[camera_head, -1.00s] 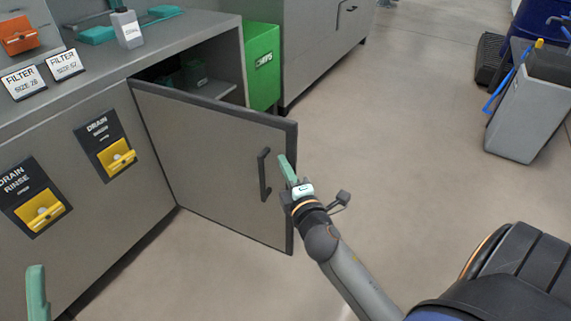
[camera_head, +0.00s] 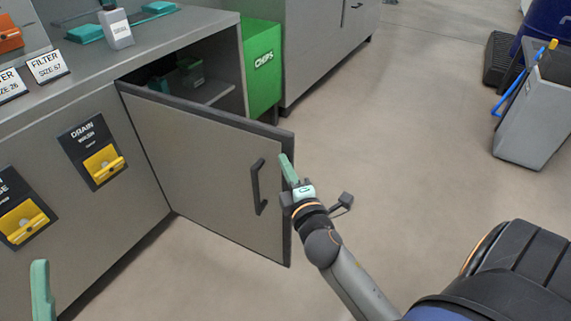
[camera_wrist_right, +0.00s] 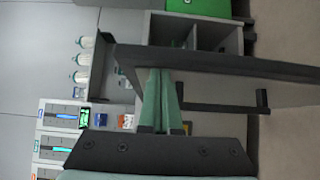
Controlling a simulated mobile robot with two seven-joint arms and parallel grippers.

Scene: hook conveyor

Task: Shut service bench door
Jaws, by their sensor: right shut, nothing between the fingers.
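The grey service bench door (camera_head: 205,170) stands open, swung out from the bench front, its dark interior showing behind it. Its black handle (camera_head: 257,187) is on the face near the free edge. My right gripper (camera_head: 287,168) is shut and empty by that free edge, to the right of the handle. In the right wrist view its green fingers (camera_wrist_right: 161,98) are together below the door's dark edge (camera_wrist_right: 215,61), with the handle (camera_wrist_right: 262,103) to their right. I cannot tell whether they touch the door. One green finger of my left gripper (camera_head: 41,290) shows at bottom left.
The bench top (camera_head: 150,50) carries a bottle (camera_head: 116,27) and filter signs. A green chips bin (camera_head: 262,70) stands just beyond the opening. Yellow drain handles (camera_head: 103,162) stick out of the bench front. A grey bin (camera_head: 533,125) is at right. The floor between is clear.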

